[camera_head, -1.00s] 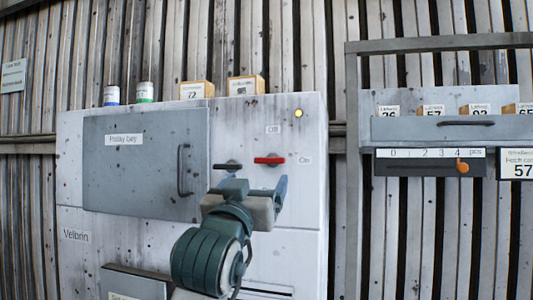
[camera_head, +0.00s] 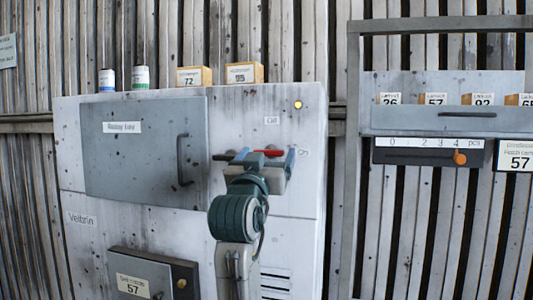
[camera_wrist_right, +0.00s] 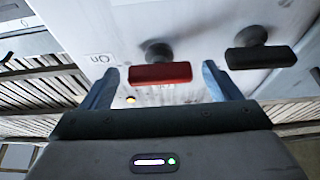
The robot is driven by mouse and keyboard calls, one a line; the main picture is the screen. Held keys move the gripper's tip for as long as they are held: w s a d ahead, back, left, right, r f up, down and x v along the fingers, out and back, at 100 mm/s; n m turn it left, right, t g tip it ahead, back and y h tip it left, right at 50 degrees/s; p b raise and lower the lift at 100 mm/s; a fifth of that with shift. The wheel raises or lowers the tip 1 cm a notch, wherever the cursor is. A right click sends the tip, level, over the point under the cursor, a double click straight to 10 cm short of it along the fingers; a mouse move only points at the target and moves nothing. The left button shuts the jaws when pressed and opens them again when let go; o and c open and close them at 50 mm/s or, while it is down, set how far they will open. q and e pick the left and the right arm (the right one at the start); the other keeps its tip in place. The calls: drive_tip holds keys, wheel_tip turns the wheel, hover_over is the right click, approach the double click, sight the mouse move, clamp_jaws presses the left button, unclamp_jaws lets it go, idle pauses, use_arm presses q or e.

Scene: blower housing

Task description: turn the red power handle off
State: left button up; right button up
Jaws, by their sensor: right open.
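The red power handle (camera_head: 270,152) is a horizontal bar on the grey cabinet front, with the "On" label (camera_head: 304,152) to its right and the "Off" label (camera_head: 272,120) above it. My right gripper (camera_head: 266,160) is open in front of it, and its fingers and wrist hide part of the handle. In the right wrist view the red handle (camera_wrist_right: 160,73) lies between the two blue fingers (camera_wrist_right: 160,80), with a gap at each side. Whether the fingers reach around its depth is unclear. My left gripper is not in view.
A dark handle (camera_head: 222,157) sits just left of the red one; it also shows in the wrist view (camera_wrist_right: 262,57). A yellow lamp (camera_head: 298,105) glows above. A grey door (camera_head: 140,150) with a bar handle is at left. A shelf rack (camera_head: 440,125) stands right.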

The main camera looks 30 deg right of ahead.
drive_tip(key=c, duration=1)
